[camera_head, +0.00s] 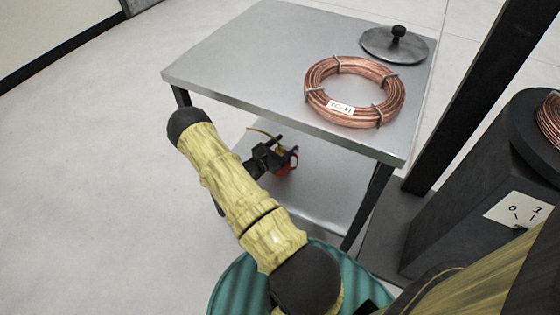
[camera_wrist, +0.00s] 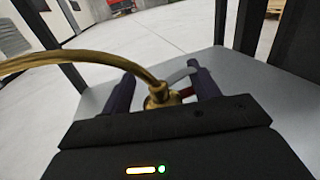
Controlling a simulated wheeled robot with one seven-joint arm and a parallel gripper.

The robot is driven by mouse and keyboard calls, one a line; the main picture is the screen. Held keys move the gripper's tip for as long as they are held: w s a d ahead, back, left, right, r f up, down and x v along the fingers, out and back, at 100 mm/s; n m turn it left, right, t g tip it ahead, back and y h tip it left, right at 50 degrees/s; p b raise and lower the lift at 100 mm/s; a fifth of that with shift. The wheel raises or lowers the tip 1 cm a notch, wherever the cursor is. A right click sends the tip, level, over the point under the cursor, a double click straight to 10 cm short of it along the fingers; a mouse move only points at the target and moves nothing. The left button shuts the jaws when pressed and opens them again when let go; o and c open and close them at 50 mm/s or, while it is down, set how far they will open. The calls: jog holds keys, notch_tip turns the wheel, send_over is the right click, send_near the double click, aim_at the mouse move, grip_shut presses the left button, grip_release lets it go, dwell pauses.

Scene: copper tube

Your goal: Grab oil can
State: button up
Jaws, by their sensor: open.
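The oil can (camera_head: 291,161) has a red body and a thin brass spout, and it is at the lower shelf of the metal table. My gripper (camera_head: 272,157) is right at the can and hides part of it. In the wrist view the can's brass top (camera_wrist: 158,97) shows between the two dark fingers of my gripper (camera_wrist: 162,86), with its long curved spout running off to the left. A bit of red and a grey lever show beside the right finger. The fingers are apart, with a gap seen beside the brass top. The can's lower body is hidden.
The metal table's top (camera_head: 240,60) is above the can and bears a copper coil (camera_head: 321,98) and a grey lid with a knob (camera_head: 394,46). Table legs stand around the shelf (camera_head: 325,190). A teal ribbed drum (camera_head: 232,285) and a dark machine (camera_head: 460,215) are nearer.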

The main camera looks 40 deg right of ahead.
grip_shut()
notch_tip(320, 180, up, 10)
jog(key=p, duration=0.4)
dwell(0.3)
dwell(0.4)
